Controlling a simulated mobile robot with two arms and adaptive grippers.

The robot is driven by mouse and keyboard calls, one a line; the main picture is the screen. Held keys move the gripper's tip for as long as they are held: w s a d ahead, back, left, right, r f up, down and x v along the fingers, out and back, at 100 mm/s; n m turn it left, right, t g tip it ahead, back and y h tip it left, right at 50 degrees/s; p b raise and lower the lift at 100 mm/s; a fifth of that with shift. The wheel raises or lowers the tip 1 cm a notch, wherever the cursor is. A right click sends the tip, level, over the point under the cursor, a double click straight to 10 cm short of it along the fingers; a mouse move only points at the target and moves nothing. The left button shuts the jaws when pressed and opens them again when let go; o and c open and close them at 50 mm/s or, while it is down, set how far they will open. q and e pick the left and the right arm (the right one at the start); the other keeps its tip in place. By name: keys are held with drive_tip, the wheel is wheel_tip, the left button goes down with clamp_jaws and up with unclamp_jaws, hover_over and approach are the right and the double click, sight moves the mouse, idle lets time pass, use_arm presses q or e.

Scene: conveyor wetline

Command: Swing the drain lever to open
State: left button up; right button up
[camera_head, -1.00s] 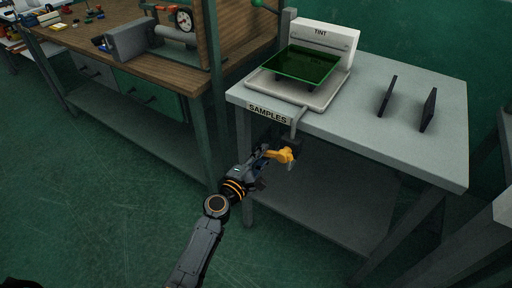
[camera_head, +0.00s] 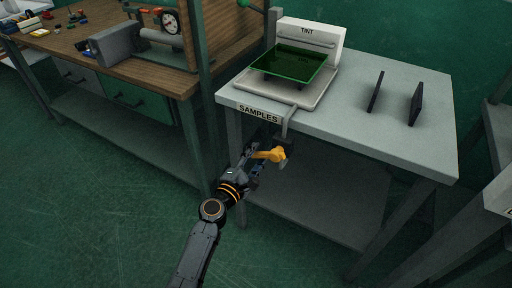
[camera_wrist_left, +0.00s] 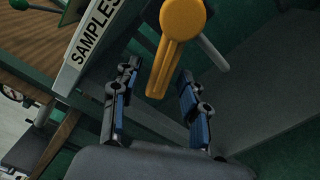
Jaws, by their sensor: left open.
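The yellow drain lever (camera_head: 270,155) hangs on a grey pipe below the front edge of the samples table, under the tray. In the left wrist view the lever (camera_wrist_left: 180,35) points down toward my palm, its narrow end between the two fingers. My left gripper (camera_head: 262,161) is open around the lever's end; its fingers (camera_wrist_left: 158,75) stand on either side with visible gaps, the lever nearer the right finger. Whether either finger touches it cannot be told. The valve body behind the lever is partly hidden. My right gripper is not in view.
The samples table (camera_head: 350,130) holds a white tray (camera_head: 262,88) with a green pane before a TINT panel (camera_head: 307,32), and two dark upright plates. A table leg stands close to my gripper. A wooden workbench (camera_head: 100,45) is at left. Open floor lies in front.

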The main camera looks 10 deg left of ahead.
use_arm(q)
drive_tip(key=v, duration=0.7)
idle(0.3)
